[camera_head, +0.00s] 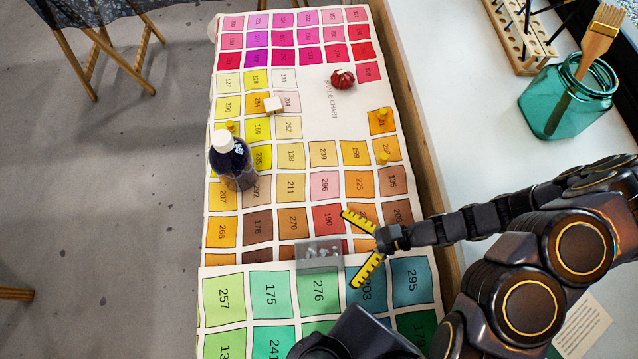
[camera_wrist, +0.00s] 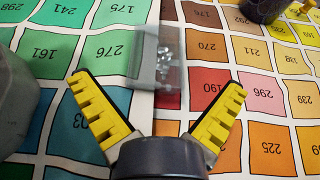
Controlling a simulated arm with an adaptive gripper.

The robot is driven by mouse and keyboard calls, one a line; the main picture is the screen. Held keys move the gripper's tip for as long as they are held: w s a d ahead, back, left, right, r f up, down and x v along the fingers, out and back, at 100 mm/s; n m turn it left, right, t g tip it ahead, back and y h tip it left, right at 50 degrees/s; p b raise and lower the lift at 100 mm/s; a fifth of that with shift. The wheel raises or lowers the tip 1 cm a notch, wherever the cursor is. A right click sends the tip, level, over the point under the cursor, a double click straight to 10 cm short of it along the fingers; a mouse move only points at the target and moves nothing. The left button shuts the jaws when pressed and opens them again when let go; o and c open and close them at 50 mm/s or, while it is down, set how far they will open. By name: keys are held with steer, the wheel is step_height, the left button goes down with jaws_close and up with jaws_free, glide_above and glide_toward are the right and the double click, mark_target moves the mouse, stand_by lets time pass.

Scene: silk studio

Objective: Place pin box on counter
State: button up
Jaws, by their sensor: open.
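The pin box is a small clear box (camera_head: 319,255) with pale pins in it, lying on the shade chart near tile 276. It also shows in the wrist view (camera_wrist: 168,70), with its near end between the finger lines. My gripper (camera_head: 349,248) has yellow toothed fingers spread wide, just right of the box in the head view. In the wrist view the gripper (camera_wrist: 156,85) is open and empty, and neither finger visibly touches the box. The height between fingers and box is hard to tell. The white counter (camera_head: 455,100) runs along the right side.
A dark bottle with a white cap (camera_head: 232,160) stands on the chart (camera_head: 340,110) at left. A red pincushion-like object (camera_head: 343,79), a pale cube (camera_head: 273,105) and small yellow pieces lie farther up. The counter holds a teal jar with a brush (camera_head: 568,97) and a wooden rack (camera_head: 520,40).

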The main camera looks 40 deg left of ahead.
mark_target(324, 255)
steer(key=x, duration=0.5)
steer(key=shift+s+f, duration=0.15)
steer(key=shift+s, duration=0.1)
steer(key=c, duration=1.2)
